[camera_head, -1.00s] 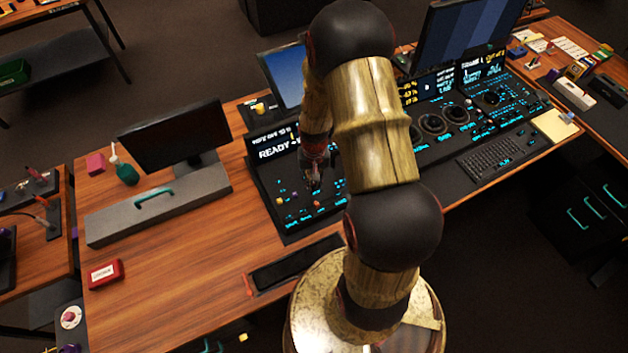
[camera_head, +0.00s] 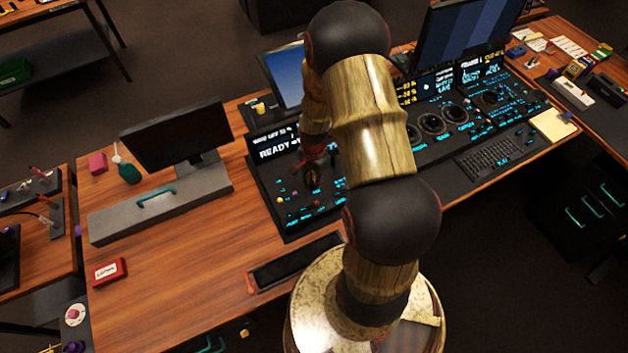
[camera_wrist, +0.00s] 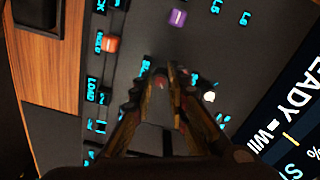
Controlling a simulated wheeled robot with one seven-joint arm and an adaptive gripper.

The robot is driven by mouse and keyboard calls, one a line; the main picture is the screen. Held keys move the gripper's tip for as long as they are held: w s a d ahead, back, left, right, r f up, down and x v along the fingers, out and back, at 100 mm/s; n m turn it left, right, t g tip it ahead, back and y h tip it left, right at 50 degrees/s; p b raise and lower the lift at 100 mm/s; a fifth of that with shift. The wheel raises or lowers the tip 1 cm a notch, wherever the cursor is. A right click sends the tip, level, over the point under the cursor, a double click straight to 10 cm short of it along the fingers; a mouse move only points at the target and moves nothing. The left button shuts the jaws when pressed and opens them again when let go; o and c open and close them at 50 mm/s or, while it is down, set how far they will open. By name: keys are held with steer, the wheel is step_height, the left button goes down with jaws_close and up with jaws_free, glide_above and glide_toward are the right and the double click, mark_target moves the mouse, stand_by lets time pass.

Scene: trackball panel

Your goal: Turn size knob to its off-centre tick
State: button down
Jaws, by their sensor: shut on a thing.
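The black control panel (camera_head: 272,190) with its lit READY screen stands on the wooden desk, partly behind my arm in the head view. My gripper (camera_head: 314,186) is down at this panel, among its small knobs. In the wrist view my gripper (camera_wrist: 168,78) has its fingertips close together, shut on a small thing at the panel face. The fingers hide nearly all of it; by its place it is the size knob, but I cannot read its label, pointer or tick. An orange knob (camera_wrist: 111,44), a purple knob (camera_wrist: 178,17) and a white knob (camera_wrist: 209,97) are apart from the fingers.
A monitor (camera_head: 175,135) and a grey box with a teal handle (camera_head: 155,199) stand left of the panel. A dark tray (camera_head: 296,262) lies in front. Dial panels (camera_head: 440,122) and a keyboard (camera_head: 488,154) are to the right. The desk's left front is mostly clear.

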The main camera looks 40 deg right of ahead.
steer(key=shift+w+m, duration=0.1)
steer(key=shift+m, duration=0.5)
steer(key=c, duration=1.7)
jaws_free()
steer(key=shift+r, duration=0.1)
step_height(320, 180, up, 12)
steer(key=shift+f, duration=0.1)
